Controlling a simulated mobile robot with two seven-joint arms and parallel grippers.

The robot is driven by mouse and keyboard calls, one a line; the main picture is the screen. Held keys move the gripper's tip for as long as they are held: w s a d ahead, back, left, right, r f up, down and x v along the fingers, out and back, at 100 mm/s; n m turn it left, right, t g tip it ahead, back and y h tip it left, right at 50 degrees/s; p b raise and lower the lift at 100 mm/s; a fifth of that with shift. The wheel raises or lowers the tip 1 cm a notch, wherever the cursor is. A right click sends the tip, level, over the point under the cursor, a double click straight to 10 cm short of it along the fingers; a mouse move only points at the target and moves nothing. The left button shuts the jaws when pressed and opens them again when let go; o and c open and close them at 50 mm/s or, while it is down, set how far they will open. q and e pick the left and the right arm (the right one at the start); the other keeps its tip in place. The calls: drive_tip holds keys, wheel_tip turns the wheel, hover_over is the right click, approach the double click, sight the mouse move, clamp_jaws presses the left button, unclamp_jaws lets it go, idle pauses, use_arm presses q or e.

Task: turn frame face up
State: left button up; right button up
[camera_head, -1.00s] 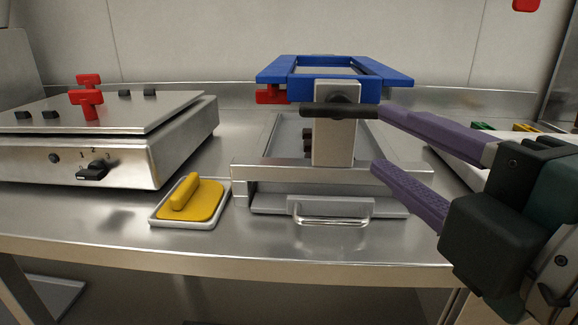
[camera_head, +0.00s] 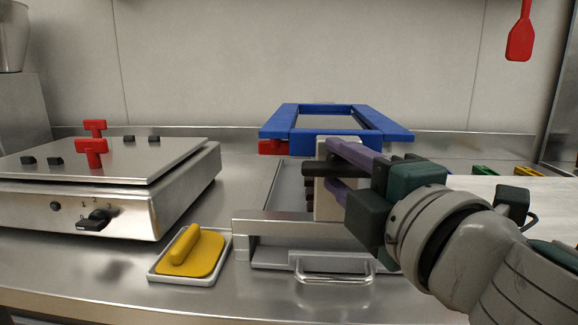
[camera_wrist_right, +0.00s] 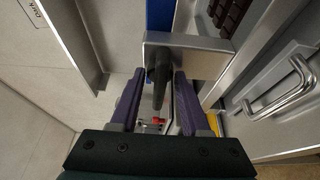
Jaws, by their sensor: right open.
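The blue rectangular frame (camera_head: 391,130) is held level above a steel tray unit, by a pale metal post. It also shows as a blue strip in the right wrist view (camera_wrist_right: 159,16). A black handle (camera_wrist_right: 158,70) sticks out from the post's block (camera_wrist_right: 190,50). My right gripper (camera_wrist_right: 157,82) is open, its purple fingers on either side of the handle with gaps visible. I cannot tell which face of the frame is up. My left gripper is not in view.
The steel tray unit (camera_head: 290,228) has a front pull handle (camera_head: 335,279) and dark brown blocks inside (camera_head: 309,188). A yellow scraper (camera_head: 195,255) lies in a small tray at left. A steel appliance with red handles (camera_head: 105,190) stands at far left. A red spatula (camera_head: 520,40) hangs at upper right.

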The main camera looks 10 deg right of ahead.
drive_tip(key=shift+c, duration=0.3)
clamp_jaws()
idle(1.0)
